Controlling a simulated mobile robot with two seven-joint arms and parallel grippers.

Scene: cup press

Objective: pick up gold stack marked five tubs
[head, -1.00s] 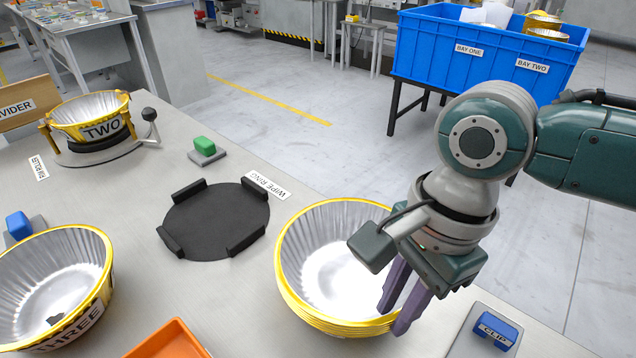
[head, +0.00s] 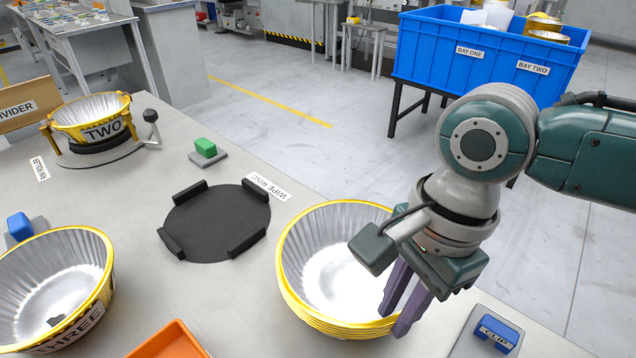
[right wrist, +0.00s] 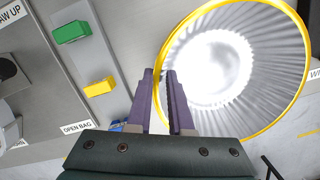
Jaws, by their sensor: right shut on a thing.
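A gold-rimmed stack of silver-lined tubs (head: 325,262) stands near the front right of the table, with several rims layered at its edge. Its number label is not visible from here. My right gripper (head: 393,322) is at the stack's near right side, its purple fingers shut on the gold rim. In the right wrist view the stack (right wrist: 262,100) fills the upper right, and the fingers (right wrist: 160,74) straddle its rim, one outside and one inside. The stack appears upright; I cannot tell whether it is clear of the table. My left gripper is not in view.
A black wipe-ring mat (head: 210,222) with raised blocks lies left of the stack. Tubs marked THREE (head: 50,285) and TWO (head: 92,112) stand farther left. An orange tray (head: 170,342) and a blue clip (head: 497,333) are near the front. A blue two-bay crate (head: 480,60) stands beyond the table.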

